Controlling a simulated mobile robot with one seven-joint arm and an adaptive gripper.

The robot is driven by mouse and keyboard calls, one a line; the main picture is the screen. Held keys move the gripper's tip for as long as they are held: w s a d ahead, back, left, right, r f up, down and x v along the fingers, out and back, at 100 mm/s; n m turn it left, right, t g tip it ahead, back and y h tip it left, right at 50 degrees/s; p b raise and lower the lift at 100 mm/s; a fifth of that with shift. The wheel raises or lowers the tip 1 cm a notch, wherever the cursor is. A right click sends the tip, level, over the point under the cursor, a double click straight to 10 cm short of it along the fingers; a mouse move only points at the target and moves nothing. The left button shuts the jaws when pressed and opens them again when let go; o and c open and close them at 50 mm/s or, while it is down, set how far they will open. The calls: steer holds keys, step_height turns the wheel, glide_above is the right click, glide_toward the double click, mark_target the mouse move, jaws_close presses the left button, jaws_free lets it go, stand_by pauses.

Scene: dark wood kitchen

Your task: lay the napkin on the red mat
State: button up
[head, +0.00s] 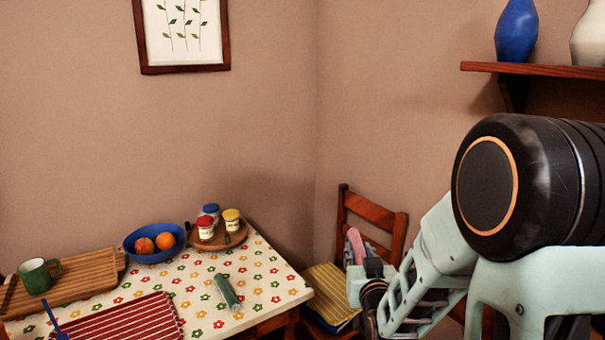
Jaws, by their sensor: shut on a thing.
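The red mat (122,322), with thin white stripes, lies flat at the table's front left and is cut by the lower picture edge. A small dark green roll (228,292) lies on the flowered tablecloth to the right of the mat, apart from it. It may be a rolled napkin, but I cannot tell for sure.
A wooden chair (372,212) stands right.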

mark_target(360, 249)
step_height(360, 249, up, 16)
steer(key=p, duration=1.4)
steer(key=shift+p, duration=0.3)
steer(key=shift+s, duration=0.2)
